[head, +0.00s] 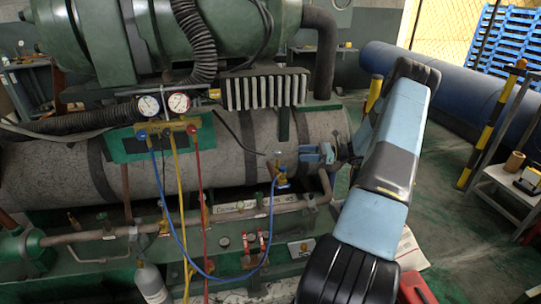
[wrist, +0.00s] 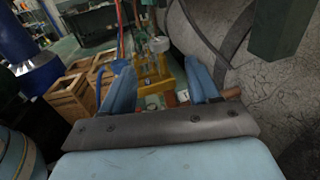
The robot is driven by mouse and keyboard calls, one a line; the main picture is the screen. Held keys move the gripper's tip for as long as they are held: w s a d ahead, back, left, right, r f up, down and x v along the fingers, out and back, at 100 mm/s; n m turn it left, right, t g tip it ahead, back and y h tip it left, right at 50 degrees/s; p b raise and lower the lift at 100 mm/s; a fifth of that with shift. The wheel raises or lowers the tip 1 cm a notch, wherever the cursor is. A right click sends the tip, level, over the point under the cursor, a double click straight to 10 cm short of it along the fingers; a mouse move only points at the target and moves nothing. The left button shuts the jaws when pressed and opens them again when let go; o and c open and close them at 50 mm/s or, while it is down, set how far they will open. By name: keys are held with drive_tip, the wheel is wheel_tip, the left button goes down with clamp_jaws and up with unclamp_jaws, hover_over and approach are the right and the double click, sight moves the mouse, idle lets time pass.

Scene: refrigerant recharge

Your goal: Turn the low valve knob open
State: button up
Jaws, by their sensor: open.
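A gauge manifold (head: 168,123) hangs on a green plate in front of the grey cylinder, with two round dials. A blue knob (head: 141,134) is on its left and a red knob (head: 192,129) on its right; the blue one looks like the low valve knob. My gripper (head: 317,153) is open and empty, well to the right of the manifold and pointing left. Its two blue fingers (wrist: 161,88) stand apart in the wrist view. A yellow fitting (wrist: 152,72) shows beyond and between them. The wrist view does not clearly show the blue knob.
A brass fitting (head: 283,183) with the blue hose (head: 250,270) stands just below left of my gripper. Blue, yellow and red hoses hang from the manifold. The grey cylinder (head: 230,150) is close behind. Wooden crates (wrist: 70,88) are on the floor.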

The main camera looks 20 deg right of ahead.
sight(278, 155)
drive_tip(key=x, duration=1.3)
drive_tip(key=shift+a, duration=0.35)
drive_tip(key=shift+w, duration=0.15)
drive_tip(key=shift+c, duration=0.2)
drive_tip(key=c, duration=0.9)
drive_tip(key=shift+a, duration=0.1)
drive_tip(key=shift+c, duration=0.2)
drive_tip(key=shift+w, duration=0.1)
